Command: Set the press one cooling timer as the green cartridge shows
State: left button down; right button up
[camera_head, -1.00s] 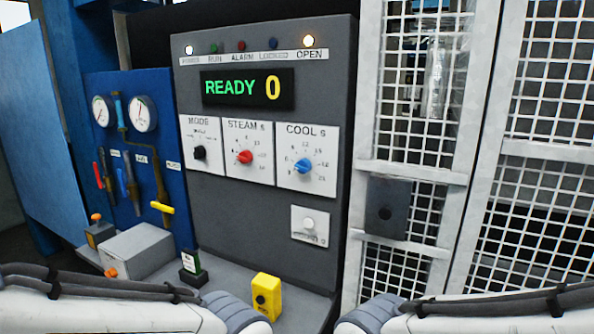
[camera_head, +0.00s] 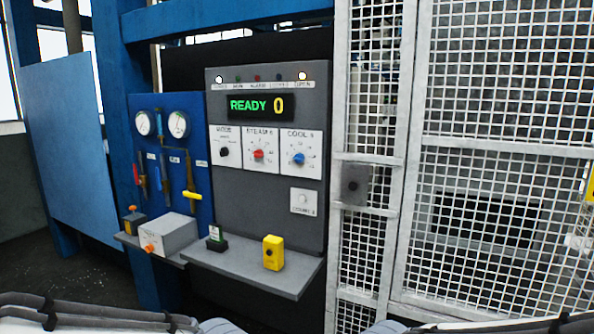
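The blue COOL knob (camera_head: 299,158) is on a white dial plate at the right of the grey control panel (camera_head: 265,210). Its exact setting is too small to read. The red STEAM knob (camera_head: 258,154) and the black MODE knob (camera_head: 224,152) sit to its left. A small dark block with a green and white top (camera_head: 216,239), possibly the green cartridge, stands on the grey shelf (camera_head: 300,277); its marking is not legible. My two arms show only at the bottom edge, well short of the panel. Neither gripper's fingers are in view.
The display (camera_head: 262,106) reads READY 0. Gauges and valves cover a blue board (camera_head: 203,213) at left. A white mesh gate (camera_head: 480,145) fills the right. Open floor shows at lower left.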

aim_at(299, 158)
jog(key=u, duration=0.75)
jog(key=i, duration=0.95)
jog(key=z, duration=0.1)
